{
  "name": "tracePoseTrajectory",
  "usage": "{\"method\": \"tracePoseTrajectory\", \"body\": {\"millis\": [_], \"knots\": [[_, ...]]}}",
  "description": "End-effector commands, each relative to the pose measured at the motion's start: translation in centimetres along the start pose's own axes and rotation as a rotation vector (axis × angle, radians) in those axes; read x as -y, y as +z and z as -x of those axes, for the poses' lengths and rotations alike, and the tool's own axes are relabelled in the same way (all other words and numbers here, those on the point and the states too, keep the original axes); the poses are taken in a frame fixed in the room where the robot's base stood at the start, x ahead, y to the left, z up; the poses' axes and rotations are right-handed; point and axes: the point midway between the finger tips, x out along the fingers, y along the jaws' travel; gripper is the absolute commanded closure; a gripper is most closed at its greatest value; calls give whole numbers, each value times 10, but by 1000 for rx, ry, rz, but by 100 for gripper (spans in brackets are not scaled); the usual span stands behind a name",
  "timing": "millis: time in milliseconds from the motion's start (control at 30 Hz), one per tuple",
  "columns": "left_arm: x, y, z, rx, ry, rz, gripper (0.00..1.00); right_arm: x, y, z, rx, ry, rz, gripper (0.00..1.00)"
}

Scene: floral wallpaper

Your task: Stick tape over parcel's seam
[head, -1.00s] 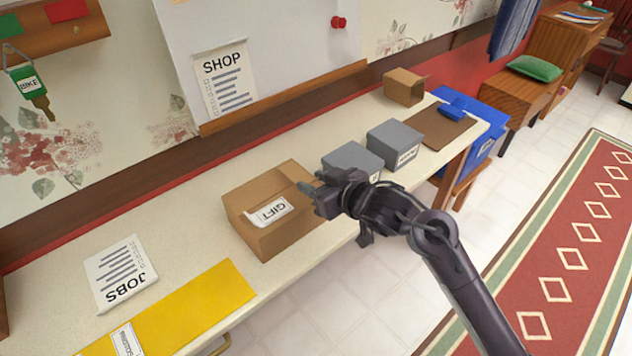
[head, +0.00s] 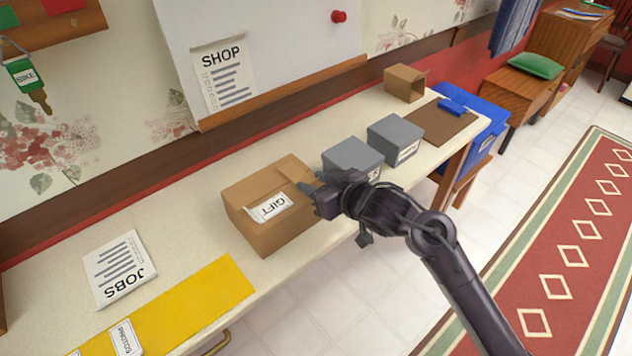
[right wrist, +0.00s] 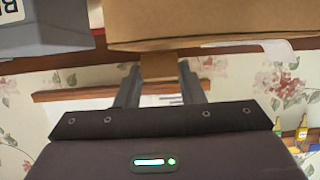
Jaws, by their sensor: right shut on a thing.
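The parcel (head: 245,192) is a brown cardboard box on the bench with a white GIFT label (head: 270,208) on it. It also shows at the top of the right wrist view (right wrist: 210,20). My right gripper (head: 312,192) is at the parcel's right end, close to its top edge. In the right wrist view its fingers (right wrist: 160,85) are shut on a short tan strip, which looks like the tape (right wrist: 158,66). The strip reaches the parcel's edge there; I cannot tell whether it is stuck. My left gripper is out of view.
Two grey boxes (head: 352,158) (head: 395,136) stand just beyond my right gripper. A small open carton (head: 404,83), a brown board (head: 437,124) and a blue bin (head: 487,115) are farther right. A JOBS sheet (head: 118,268) and a yellow mat (head: 190,305) lie left of the parcel.

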Motion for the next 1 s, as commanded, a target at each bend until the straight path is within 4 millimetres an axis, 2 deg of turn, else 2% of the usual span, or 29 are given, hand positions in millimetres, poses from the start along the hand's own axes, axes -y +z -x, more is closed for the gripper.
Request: {"method": "tracePoseTrajectory", "body": {"millis": [1000], "knots": [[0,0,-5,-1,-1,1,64,0,10,-4,4,-1,0,86]]}}
